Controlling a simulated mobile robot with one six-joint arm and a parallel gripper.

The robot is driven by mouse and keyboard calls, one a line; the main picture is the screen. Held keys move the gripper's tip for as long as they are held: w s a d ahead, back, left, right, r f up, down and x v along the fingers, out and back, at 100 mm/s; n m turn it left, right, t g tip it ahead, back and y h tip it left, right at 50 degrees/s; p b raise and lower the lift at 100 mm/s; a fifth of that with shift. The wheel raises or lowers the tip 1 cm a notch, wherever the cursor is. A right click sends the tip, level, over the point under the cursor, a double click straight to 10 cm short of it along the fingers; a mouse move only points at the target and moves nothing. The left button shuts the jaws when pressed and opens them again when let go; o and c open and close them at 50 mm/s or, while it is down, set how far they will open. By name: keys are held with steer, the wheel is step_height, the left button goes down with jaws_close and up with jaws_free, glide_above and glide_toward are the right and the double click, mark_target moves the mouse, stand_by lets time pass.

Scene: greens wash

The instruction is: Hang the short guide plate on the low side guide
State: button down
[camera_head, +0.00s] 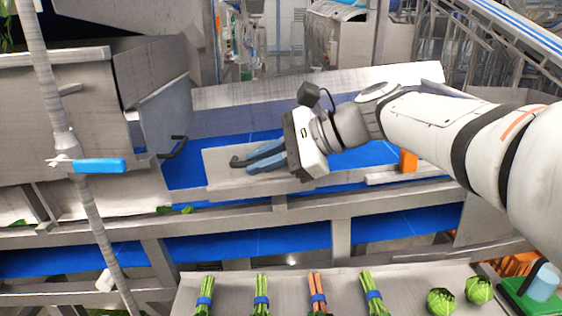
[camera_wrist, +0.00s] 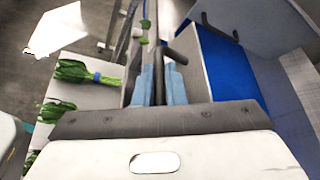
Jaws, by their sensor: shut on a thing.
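The short guide plate is a grey panel (camera_head: 218,178) at the near side of the blue belt, with a dark bar handle (camera_head: 237,162) on it. My gripper (camera_head: 251,163) has blue fingers and is shut on that handle. In the wrist view the handle (camera_wrist: 178,56) shows between the fingers (camera_wrist: 162,84), with the plate (camera_wrist: 190,66) beside them. The low side guide (camera_head: 385,178) runs along the belt's near edge, right of the plate. The plate's lower edge is close to this edge; I cannot tell whether it touches. My gripper hides part of the plate.
The blue belt (camera_head: 185,172) lies behind the plate. A tall grey side wall (camera_head: 345,82) stands beyond it. A grey hopper panel with another dark handle (camera_head: 174,148) is at left. An orange block (camera_head: 408,160) sits right. Bunched greens (camera_head: 262,290) lie on the front tray.

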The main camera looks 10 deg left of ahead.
steer(key=shift+w+a+p, duration=0.2)
steer(key=shift+w, duration=0.6)
steer(key=shift+w+a+p, duration=0.15)
steer(key=shift+w+p, duration=0.05)
steer(key=shift+w, duration=0.6)
steer(key=shift+w+a+p, duration=0.2)
steer(key=shift+w, duration=0.6)
steer(key=shift+w+d+f+b, duration=0.1)
steer(key=shift+f+b, duration=0.45)
steer(key=shift+f, duration=0.3)
steer(key=shift+w+d+f+b, duration=0.1)
steer(key=shift+f+b, duration=0.45)
steer(key=shift+f, duration=0.25)
steer(key=c, duration=1.4)
jaws_free()
